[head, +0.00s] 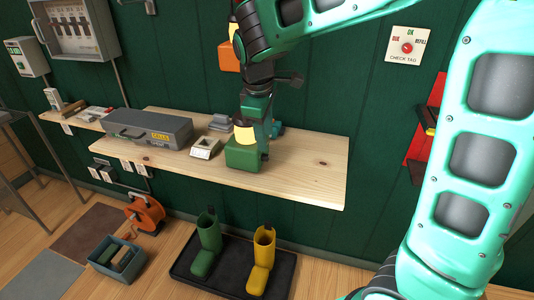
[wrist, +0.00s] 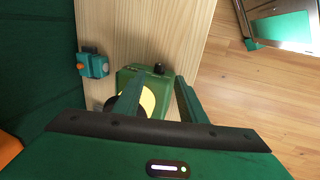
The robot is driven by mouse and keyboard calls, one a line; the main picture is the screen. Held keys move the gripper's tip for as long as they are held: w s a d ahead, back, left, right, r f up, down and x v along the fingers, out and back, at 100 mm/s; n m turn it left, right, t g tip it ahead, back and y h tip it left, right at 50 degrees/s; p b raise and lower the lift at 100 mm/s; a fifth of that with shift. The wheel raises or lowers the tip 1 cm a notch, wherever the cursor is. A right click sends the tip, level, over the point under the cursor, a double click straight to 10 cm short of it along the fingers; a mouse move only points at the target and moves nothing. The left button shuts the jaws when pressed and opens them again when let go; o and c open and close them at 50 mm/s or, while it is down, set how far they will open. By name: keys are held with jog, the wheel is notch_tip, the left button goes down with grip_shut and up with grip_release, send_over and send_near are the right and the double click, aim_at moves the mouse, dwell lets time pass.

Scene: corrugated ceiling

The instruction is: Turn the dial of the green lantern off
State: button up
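The green lantern (head: 243,158) stands on the wooden wall shelf, its yellow part glowing. In the wrist view the green lantern (wrist: 135,73) shows its green base and part of the glow behind a finger. A small dark knob, seemingly its dial (wrist: 158,69), sticks up at the base's edge. My gripper (wrist: 158,80) is open, its two green fingers apart with the knob appearing between their tips. Contact cannot be told. In the head view my gripper (head: 258,130) points down over the lantern and partly hides it.
A teal box with an orange knob (wrist: 92,66) lies near the lantern. The shelf (head: 310,165) is bare to the right. An orange lantern (head: 229,57) is on the wall behind my arm.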

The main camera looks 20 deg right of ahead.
aim_at(268, 156)
jog(key=x, duration=0.8)
jog(key=shift+f, duration=0.25)
